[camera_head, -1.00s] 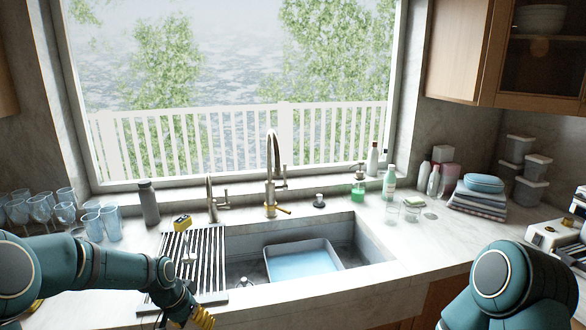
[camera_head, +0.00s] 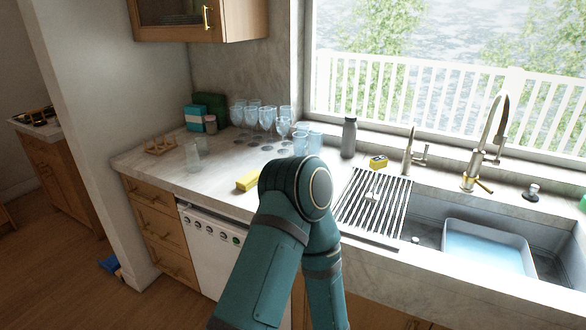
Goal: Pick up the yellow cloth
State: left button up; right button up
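A yellow folded thing, which looks like the yellow cloth (camera_head: 246,181), lies on the counter left of the sink, near the counter's front edge. My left arm stands in front of its right end and may hide part of it. The arm rises from the bottom of the head view and bends at the elbow. My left gripper is out of sight, so its fingers and hold cannot be seen. My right gripper is not in view either.
Several glasses (camera_head: 267,118) stand behind the cloth, and a clear glass (camera_head: 193,155) stands to its left. A wooden rack (camera_head: 160,146) is at the counter's left end. A drying rack (camera_head: 372,205) and sink basin (camera_head: 487,246) lie right. Bare counter (camera_head: 215,178) surrounds the cloth's left side.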

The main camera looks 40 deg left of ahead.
aim_at(247, 182)
jog(key=u, duration=1.65)
jog(key=z, duration=0.75)
jog(key=i+j+z, duration=0.1)
jog(key=j+z, duration=0.35)
jog(key=i+j+z, duration=0.1)
jog(key=j+z, duration=0.25)
jog(key=z, duration=0.15)
jog(key=j+z, duration=0.2)
jog(key=j, duration=0.25)
jog(key=k+j+z, duration=0.2)
jog(key=j, duration=0.25)
jog(key=j+z, duration=0.15)
jog(key=j, duration=0.85)
